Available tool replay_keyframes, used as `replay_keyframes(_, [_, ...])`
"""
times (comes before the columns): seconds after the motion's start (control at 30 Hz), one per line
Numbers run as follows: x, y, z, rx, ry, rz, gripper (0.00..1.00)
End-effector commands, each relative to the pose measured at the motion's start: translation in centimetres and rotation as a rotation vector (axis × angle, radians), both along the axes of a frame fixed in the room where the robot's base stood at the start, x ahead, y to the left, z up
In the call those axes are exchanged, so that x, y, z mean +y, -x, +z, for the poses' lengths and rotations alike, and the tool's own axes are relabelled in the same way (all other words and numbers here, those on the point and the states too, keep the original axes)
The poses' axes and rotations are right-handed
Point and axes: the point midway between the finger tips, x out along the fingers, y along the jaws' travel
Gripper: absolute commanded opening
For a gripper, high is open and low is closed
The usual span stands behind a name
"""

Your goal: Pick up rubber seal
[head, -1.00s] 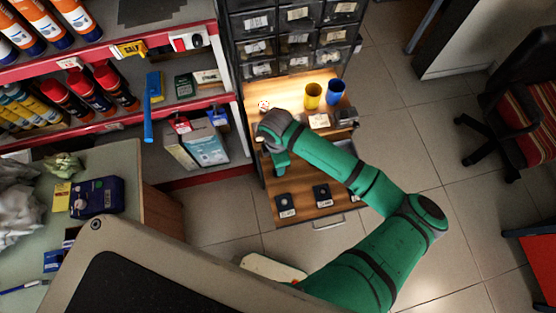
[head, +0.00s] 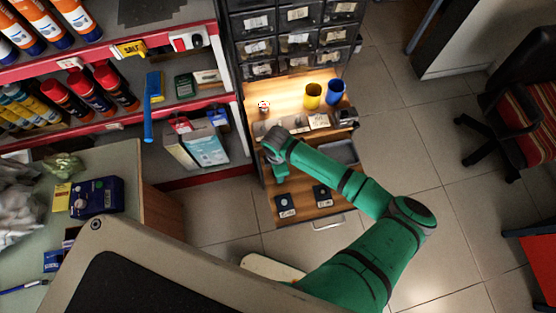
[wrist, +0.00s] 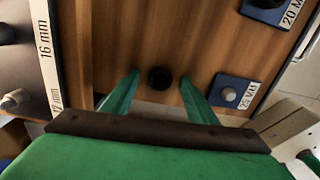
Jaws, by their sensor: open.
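A small black round rubber seal (wrist: 160,78) lies on the wooden bench top in the wrist view. It sits between the tips of my gripper's two green fingers (wrist: 159,82), with a gap on each side. My gripper is open and empty, and the fingers reach toward the seal from below in the picture. In the head view my gripper (head: 280,172) points down over the wooden bench (head: 300,212), and I cannot make out the seal there.
Two dark blue blocks with size labels, one left (head: 285,204) and one right (head: 322,195), lie near the bench's front edge. A grey tray (head: 339,152) is to the right. Yellow (head: 313,95) and blue (head: 336,92) cups stand at the back, under the drawer cabinet (head: 297,42).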

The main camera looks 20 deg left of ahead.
Motion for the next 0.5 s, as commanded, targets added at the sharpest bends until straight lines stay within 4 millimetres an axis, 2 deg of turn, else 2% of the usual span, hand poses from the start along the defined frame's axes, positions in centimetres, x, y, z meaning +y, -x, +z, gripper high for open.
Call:
replay_keyframes(0.1, [0.01,0.01,0.02,0.000,0.000,0.000,0.52])
replay_keyframes(0.2, [0.01,0.01,0.03,0.000,0.000,0.000,0.28])
replay_keyframes(0.3, [0.01,0.01,0.04,0.000,0.000,-0.001,0.09])
replay_keyframes(0.5, [0.00,0.00,0.04,0.000,0.000,-0.001,0.09])
